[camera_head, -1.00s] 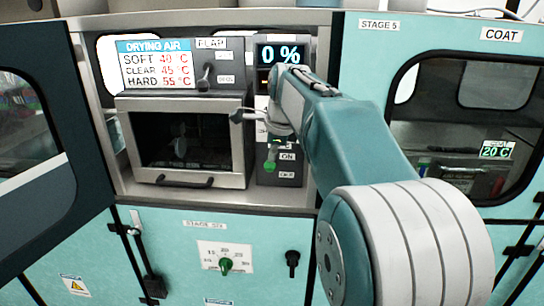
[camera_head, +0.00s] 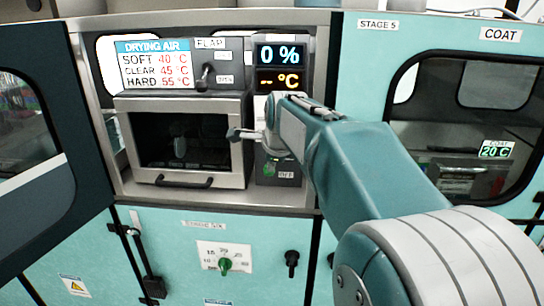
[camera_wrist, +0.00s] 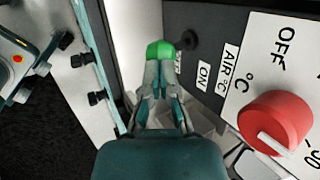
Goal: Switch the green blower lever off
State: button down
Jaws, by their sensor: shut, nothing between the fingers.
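The green blower lever shows as a green knob (camera_wrist: 160,49) on a dark stem in the wrist view, sticking out from the black panel. In the head view its green knob (camera_head: 270,168) is partly hidden by my arm, low on the panel right of the oven-like door. My gripper (camera_wrist: 160,72) is shut with nothing in it. In the wrist view its fingertips overlap the near side of the green knob; I cannot tell whether they touch. An ON label (camera_wrist: 203,77) is right of the fingers.
A red dial (camera_wrist: 275,122) is right of my gripper. The display (camera_head: 280,55) reads 0 % above dashes and °C. A drying door (camera_head: 185,140) with a handle, a flap lever (camera_head: 204,76) and a lower green dial (camera_head: 225,264) are nearby.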

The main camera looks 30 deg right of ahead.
jog(key=shift+s+a+f+t+h, duration=0.2)
jog(key=shift+f+t+h, duration=0.25)
jog(key=shift+f, duration=0.45)
jog(key=shift+s+a+f+t+h, duration=0.1)
jog(key=shift+s+f+t+h, duration=0.15)
jog(key=shift+f+t, duration=0.6)
jog(key=shift+s+a+f+t+h, duration=0.2)
jog(key=shift+f+t+h, duration=0.15)
jog(key=shift+f, duration=0.65)
jog(key=shift+d, duration=0.1)
jog(key=shift+r, duration=0.9)
